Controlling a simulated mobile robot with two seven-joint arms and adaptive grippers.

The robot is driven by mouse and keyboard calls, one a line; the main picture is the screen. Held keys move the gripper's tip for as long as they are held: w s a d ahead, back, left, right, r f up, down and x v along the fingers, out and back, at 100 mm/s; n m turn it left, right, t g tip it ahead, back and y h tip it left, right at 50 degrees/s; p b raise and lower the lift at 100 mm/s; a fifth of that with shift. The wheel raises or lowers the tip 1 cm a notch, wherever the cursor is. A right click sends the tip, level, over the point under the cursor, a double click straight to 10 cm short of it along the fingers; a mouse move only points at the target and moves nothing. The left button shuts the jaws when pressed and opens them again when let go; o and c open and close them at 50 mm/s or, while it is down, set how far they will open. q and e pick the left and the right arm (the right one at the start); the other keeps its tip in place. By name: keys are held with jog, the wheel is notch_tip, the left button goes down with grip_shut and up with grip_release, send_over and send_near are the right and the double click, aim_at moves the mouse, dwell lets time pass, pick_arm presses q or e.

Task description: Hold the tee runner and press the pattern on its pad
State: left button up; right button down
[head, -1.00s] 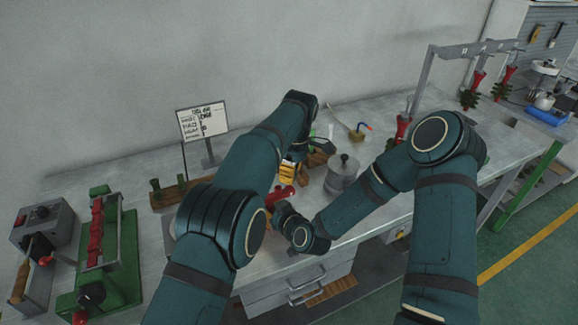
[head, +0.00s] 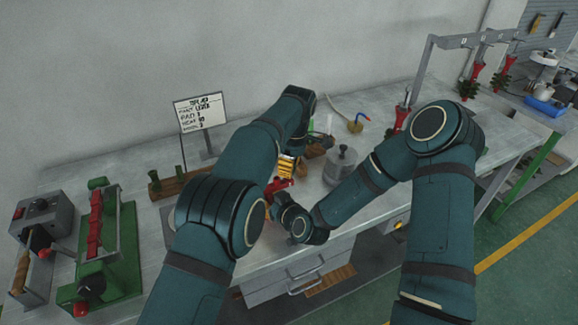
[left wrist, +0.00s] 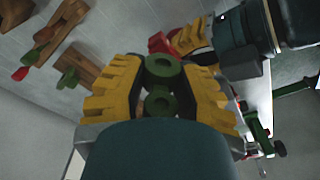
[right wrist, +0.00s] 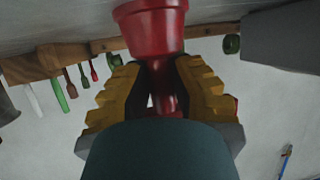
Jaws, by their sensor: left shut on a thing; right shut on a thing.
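My left gripper (left wrist: 160,85) is shut on a green pattern (left wrist: 162,70), which shows two round, holed ends between the yellow fingers in the left wrist view. My right gripper (right wrist: 165,85) is shut on the stem of the red tee runner (right wrist: 150,22), whose wide cup rises beyond the fingers. In the head view the runner (head: 277,186) is low over the bench, just below my left gripper (head: 286,166). In the left wrist view the runner (left wrist: 160,42) is behind the pattern; I cannot tell whether they touch. The pad is hidden.
A metal pot (head: 340,167) stands close to the right of the grippers. A written sign (head: 201,113) stands behind, with a wooden block (head: 180,184) before it. A green fixture (head: 110,255) and a grey box (head: 42,222) are at left. A grey rack (head: 428,65) is at right.

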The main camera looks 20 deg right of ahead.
pick_arm(q)
jog(key=shift+f, duration=0.6)
dwell(3.1)
dwell(0.9)
jog(key=shift+r, duration=2.6)
